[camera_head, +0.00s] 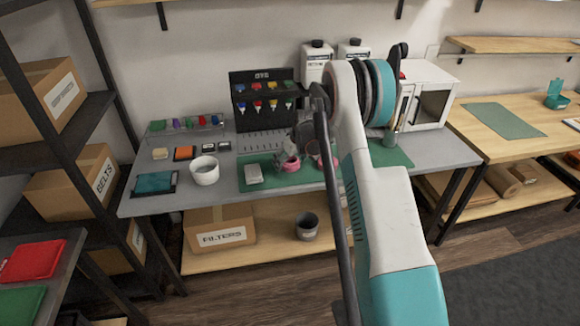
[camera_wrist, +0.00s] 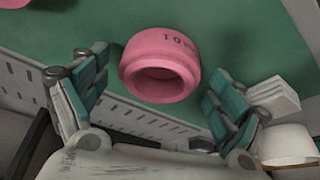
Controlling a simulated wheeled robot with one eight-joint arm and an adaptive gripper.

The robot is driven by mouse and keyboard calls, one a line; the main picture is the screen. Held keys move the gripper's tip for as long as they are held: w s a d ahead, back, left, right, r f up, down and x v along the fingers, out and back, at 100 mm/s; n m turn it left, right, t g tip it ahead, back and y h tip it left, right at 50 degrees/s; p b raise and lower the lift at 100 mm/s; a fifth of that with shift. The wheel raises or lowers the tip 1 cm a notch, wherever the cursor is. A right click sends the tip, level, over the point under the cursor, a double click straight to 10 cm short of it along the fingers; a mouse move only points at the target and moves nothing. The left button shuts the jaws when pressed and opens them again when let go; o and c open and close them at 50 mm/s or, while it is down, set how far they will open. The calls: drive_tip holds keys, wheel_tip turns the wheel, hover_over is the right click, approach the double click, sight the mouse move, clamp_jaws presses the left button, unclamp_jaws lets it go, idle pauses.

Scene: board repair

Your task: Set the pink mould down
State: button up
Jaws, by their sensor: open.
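The pink mould (camera_wrist: 160,65) is a thick round ring with a dark hollow and dark lettering on its side. In the wrist view it lies against the green mat (camera_wrist: 235,35), between the spread fingers of my gripper (camera_wrist: 155,88). The gripper is open, with a gap between each finger and the mould. In the head view the mould (camera_head: 290,165) shows small below my gripper (camera_head: 283,153), at the middle of the bench. A second pink thing shows at the wrist view's top left corner (camera_wrist: 15,3), mostly out of frame.
A pale block (camera_head: 254,174) and a white bowl (camera_head: 204,170) stand left of the gripper. A black rack with coloured parts (camera_head: 262,98) stands behind. My arm hides part of the mat. White bottles (camera_head: 316,62) and a white machine (camera_head: 430,95) stand at the back right.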

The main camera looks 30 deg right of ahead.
drive_tip(key=shift+c, duration=0.4)
drive_tip(key=c, duration=1.2)
drive_tip(key=shift+r, duration=0.1)
drive_tip(key=shift+c, duration=0.2)
